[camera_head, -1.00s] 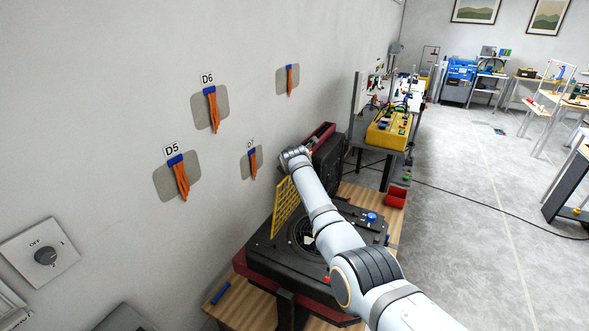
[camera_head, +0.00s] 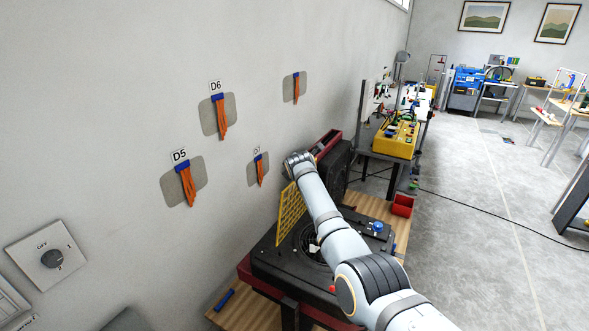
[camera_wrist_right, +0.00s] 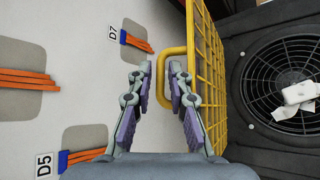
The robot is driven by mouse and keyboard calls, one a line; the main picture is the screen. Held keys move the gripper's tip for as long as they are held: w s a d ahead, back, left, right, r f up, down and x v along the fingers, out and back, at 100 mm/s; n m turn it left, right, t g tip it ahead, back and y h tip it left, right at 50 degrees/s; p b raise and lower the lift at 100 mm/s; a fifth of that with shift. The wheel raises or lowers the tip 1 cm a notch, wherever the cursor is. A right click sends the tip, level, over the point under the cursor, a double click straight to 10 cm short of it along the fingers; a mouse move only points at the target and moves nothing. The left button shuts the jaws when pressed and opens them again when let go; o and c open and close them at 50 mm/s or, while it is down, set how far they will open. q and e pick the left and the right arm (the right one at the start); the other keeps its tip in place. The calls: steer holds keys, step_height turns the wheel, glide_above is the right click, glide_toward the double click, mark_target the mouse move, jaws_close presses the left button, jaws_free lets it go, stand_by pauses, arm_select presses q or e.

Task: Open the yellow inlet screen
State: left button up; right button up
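The yellow inlet screen (camera_head: 290,214) is a grid panel that stands upright on the wall side of a black machine (camera_head: 268,262). Beside it the machine's round fan grille (camera_wrist_right: 285,75) is uncovered. In the right wrist view the screen (camera_wrist_right: 207,75) shows nearly edge-on, with a yellow loop handle (camera_wrist_right: 161,78) on its wall side. My right gripper (camera_wrist_right: 160,68) is open, its fingers spread on either side of the handle bar. I cannot tell whether a finger touches it. In the head view my right arm hides that gripper. My left gripper is not in view.
A small white object (camera_wrist_right: 298,95) lies over the fan grille. The wall with orange-strapped grey pads (camera_head: 187,182) is close on the left. A wooden table (camera_head: 378,208) carries the machine and a red bin (camera_head: 402,205).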

steer(key=v, duration=0.7)
steer(key=shift+s, duration=0.2)
steer(key=shift+r, duration=0.1)
